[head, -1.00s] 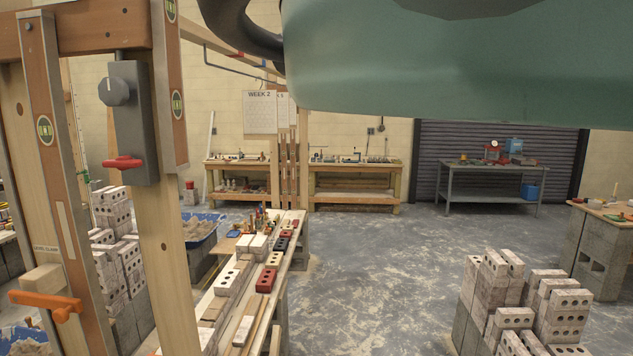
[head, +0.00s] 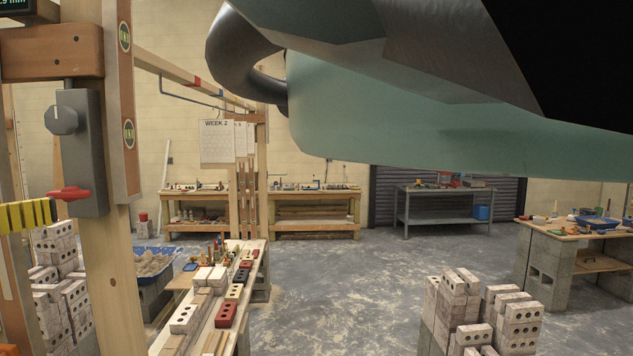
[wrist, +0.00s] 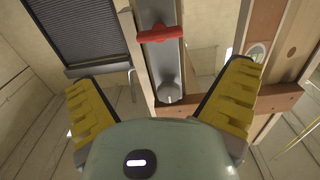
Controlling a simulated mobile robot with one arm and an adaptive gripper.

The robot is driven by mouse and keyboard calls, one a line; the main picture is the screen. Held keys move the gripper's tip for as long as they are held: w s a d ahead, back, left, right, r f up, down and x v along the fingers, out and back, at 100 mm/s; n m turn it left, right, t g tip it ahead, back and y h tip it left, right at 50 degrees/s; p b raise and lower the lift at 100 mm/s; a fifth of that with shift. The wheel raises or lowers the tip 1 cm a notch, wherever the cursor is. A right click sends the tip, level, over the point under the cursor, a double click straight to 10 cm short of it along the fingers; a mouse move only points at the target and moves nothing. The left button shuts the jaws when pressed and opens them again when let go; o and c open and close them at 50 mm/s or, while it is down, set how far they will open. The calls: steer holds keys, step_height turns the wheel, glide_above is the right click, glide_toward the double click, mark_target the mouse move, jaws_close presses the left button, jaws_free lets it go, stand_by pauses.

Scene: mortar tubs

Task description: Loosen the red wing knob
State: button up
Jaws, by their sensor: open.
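The red wing knob (head: 68,193) is on the lower part of a grey box (head: 82,150) fixed to a wooden post, with a round grey dial (head: 63,119) above it. In the wrist view, which is upside down, the red wing knob (wrist: 165,33) is at the top centre, beyond the fingers, and the grey dial (wrist: 169,92) is lower. My gripper (wrist: 163,76) is open, with its yellow fingers spread either side of the box in that view and nothing between them. In the head view a yellow finger (head: 28,215) shows at the left edge, left of and slightly below the knob.
Wooden posts and a crossbeam (head: 50,53) frame the box. A spirit level (head: 122,100) stands against the post on its right. A plank bench with bricks (head: 228,315) lies behind. Brick stacks (head: 480,315) stand at the right. The floor (head: 330,290) between is clear.

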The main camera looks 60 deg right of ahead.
mark_target(67, 191)
steer(key=p+x, duration=0.3)
steer(key=x, duration=0.2)
steer(key=p+x, duration=0.4)
steer(key=x, duration=0.1)
steer(key=shift+d+r, duration=0.2)
steer(key=shift+w+d+f, duration=0.25)
steer(key=shift+w+d, duration=0.05)
steer(key=shift+c, duration=0.3)
steer(key=c, duration=1)
